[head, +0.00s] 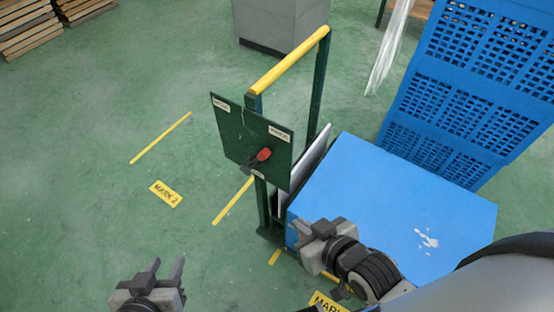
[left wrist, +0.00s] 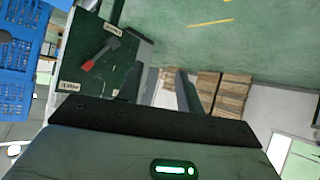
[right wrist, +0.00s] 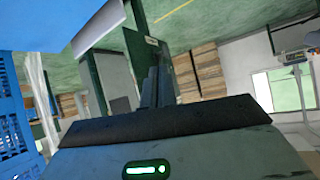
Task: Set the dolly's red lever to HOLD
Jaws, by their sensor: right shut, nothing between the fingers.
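The dolly's green panel (head: 240,125) stands upright below its yellow handle bar (head: 290,60). The red lever (head: 264,154) sits low on the panel, its red end tilted up and right toward the right-hand white label (head: 279,134). Another white label (head: 221,104) is at the panel's upper left. I cannot read either label surely. The lever also shows in the left wrist view (left wrist: 88,65). My left gripper (head: 164,268) is open and empty, low and left of the panel, apart from it. My right gripper (head: 303,228) is shut and empty, in front of the blue load.
A large blue box (head: 400,190) lies on the dolly, with a white sheet (head: 305,170) behind the panel. Blue perforated crates (head: 465,90) stand at right. A grey block (head: 280,25) is behind.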

